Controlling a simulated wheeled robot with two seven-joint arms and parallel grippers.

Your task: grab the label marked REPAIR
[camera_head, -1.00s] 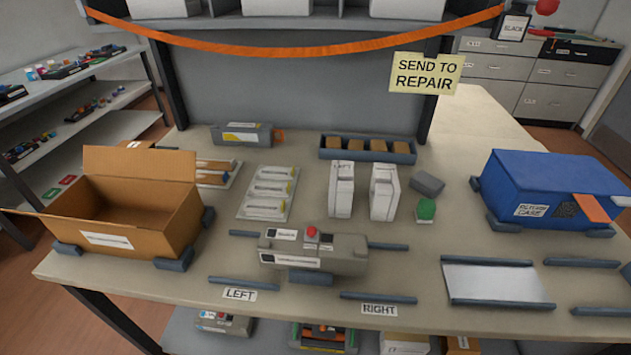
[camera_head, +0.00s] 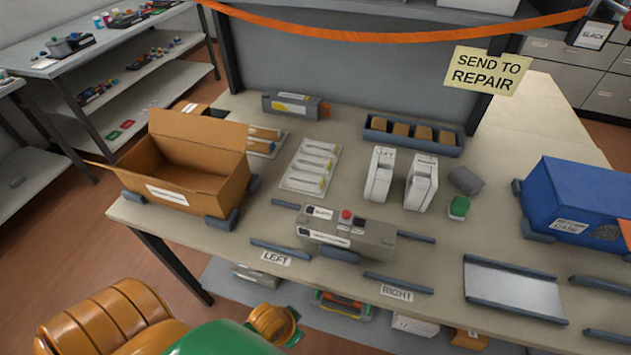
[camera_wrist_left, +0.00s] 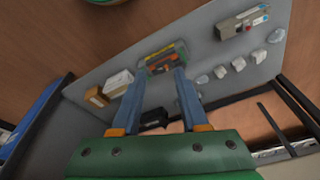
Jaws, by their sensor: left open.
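A yellow sign reading SEND TO REPAIR (camera_head: 487,70) hangs at the upper right of the workbench's back frame in the head view. No other label marked REPAIR can be read. A white holder with several pale, yellow-marked strips (camera_head: 311,167) lies mid-bench; its print is too small to read. My left gripper (camera_wrist_left: 160,76) is open and empty in the left wrist view, its two fingers pointing towards a grey lower shelf. In the head view only my green and orange arm parts show at the lower left, well away from the sign. My right gripper is not in view.
The workbench (camera_head: 235,240) carries an open cardboard box (camera_head: 190,185), a grey device with a red button (camera_head: 345,235), two white units and a blue case (camera_head: 570,190). The lower shelf (camera_wrist_left: 190,40) holds a colourful cartridge (camera_wrist_left: 162,60) and boxes. An orange strap spans the bench.

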